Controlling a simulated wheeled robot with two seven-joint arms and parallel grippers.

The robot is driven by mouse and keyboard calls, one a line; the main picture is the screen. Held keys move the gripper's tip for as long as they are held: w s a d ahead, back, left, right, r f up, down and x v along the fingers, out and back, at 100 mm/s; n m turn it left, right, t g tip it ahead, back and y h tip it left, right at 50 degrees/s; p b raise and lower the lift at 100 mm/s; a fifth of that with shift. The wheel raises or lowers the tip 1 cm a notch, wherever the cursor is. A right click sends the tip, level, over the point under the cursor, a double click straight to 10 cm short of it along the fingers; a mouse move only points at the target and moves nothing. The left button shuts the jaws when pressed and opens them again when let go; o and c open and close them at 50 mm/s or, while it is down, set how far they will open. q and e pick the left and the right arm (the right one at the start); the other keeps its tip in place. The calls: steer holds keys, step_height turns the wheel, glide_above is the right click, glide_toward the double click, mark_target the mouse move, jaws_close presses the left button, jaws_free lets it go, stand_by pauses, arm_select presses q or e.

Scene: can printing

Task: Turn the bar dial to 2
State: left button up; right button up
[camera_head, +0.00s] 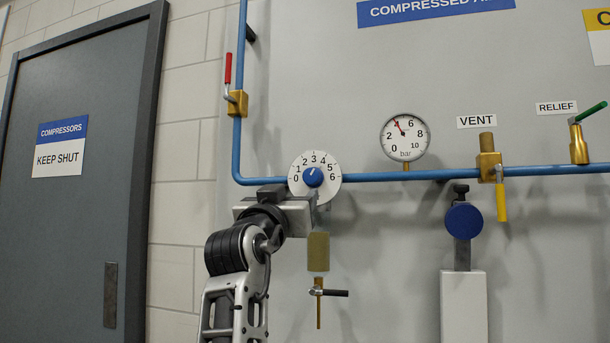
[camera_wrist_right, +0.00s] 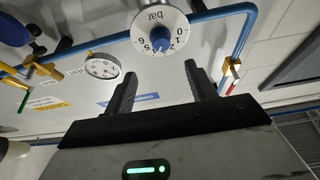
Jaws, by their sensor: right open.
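The bar dial (camera_head: 299,191) is a white disc numbered 0 to 6 on the grey panel, with a blue knob (camera_head: 313,177) in its middle. The knob's white mark points up and slightly right, around 3; the exact number is hard to read. The dial also shows upside down at the top of the right wrist view (camera_wrist_right: 172,20). My right gripper (camera_wrist_right: 158,73) is open and empty. Its fingers point toward the knob, and the knob appears between and beyond their tips. In the head view it is just below the dial. My left gripper is not in view.
A blue pipe (camera_head: 390,176) runs beside the dial. A pressure gauge (camera_head: 405,137) reads near 4. A red-handled valve (camera_head: 237,102), a yellow vent handle (camera_head: 501,202), a green relief handle (camera_head: 591,111) and a drain fitting (camera_head: 318,252) surround it. A blue-headed post (camera_head: 463,220) stands right.

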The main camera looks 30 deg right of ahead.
mark_target(310, 178)
steer(key=p+x, duration=0.6)
steer(key=x, duration=0.6)
steer(key=shift+a, duration=0.1)
steer(key=shift+w+d+p, duration=0.35)
steer(key=shift+w, duration=0.05)
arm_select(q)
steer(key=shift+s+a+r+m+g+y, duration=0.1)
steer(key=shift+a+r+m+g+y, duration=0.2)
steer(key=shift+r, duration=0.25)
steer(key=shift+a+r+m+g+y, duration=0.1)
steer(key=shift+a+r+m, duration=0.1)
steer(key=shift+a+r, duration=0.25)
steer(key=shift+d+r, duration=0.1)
arm_select(e)
steer(key=c, duration=0.8)
